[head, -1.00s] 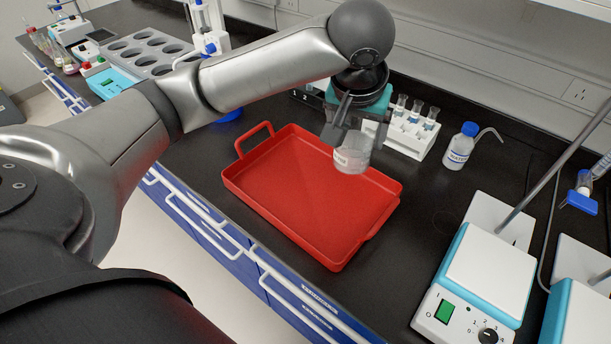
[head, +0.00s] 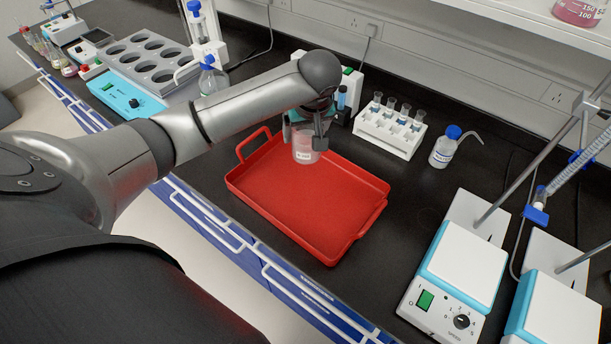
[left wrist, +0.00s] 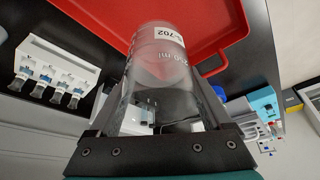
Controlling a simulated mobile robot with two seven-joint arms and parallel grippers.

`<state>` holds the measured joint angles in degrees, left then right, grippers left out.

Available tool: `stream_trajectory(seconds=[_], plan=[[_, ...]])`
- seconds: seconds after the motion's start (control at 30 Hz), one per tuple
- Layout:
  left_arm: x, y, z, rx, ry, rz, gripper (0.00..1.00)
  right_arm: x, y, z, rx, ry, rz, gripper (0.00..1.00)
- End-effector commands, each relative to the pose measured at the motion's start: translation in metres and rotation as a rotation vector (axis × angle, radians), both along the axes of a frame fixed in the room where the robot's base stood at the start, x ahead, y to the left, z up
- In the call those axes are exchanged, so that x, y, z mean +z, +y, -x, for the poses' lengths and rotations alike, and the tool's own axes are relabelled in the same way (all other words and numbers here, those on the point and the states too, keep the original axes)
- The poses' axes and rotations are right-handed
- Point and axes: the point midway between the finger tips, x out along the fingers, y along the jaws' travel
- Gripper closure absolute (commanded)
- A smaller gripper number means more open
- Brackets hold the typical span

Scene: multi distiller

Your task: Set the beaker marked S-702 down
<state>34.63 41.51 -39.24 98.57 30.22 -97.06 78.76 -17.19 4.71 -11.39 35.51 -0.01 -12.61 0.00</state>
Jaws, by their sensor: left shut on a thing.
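The beaker marked S-702 (head: 306,152) is a clear glass beaker with a white label. Its label and a millilitre marking show in the left wrist view (left wrist: 160,62). My left gripper (head: 308,138) is shut around the beaker. The beaker is upright over the back part of the red tray (head: 310,215); I cannot tell whether its base touches the tray. The tray lies on the black bench, with handles at its ends, and looks otherwise empty. My right gripper is not in view.
A white rack of vials (head: 390,130) stands behind the tray, and a wash bottle (head: 445,147) is right of it. Hotplate stirrers (head: 462,268) stand at the front right. A grey block with round wells (head: 150,62) is at the back left. The tray's middle is clear.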

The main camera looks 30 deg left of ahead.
Motion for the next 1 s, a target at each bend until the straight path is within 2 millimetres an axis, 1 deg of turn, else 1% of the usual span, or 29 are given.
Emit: stream_trajectory(seconds=[0.03,0.1,0.2,0.33,0.4,0.57,0.63,0.83,0.9,1.0], plan=[[-0.015,0.0,0.001,0.001,0.003,0.0,1.0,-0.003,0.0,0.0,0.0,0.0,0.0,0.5],[-0.033,0.0,0.001,0.001,0.003,-0.001,1.0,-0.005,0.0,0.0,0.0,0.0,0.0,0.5],[-0.058,-0.001,0.0,-0.001,0.001,0.0,1.0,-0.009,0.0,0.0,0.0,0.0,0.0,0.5],[-0.085,0.0,0.0,-0.001,0.0,0.0,1.0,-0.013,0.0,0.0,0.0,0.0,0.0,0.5],[-0.094,0.0,0.0,0.0,-0.001,0.0,1.0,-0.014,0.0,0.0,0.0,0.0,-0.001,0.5],[-0.105,-0.001,-0.001,-0.002,-0.002,0.001,1.0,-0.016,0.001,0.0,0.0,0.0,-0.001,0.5],[-0.112,-0.001,0.0,-0.001,0.0,0.0,1.0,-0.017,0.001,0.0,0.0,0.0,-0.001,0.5],[-0.141,0.0,0.0,-0.001,-0.001,0.0,1.0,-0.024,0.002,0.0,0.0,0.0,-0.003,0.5],[-0.145,-0.001,0.0,-0.002,-0.002,0.0,1.0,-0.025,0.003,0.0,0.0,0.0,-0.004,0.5],[-0.146,-0.001,-0.001,-0.002,-0.003,0.0,1.0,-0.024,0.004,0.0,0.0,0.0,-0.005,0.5]])
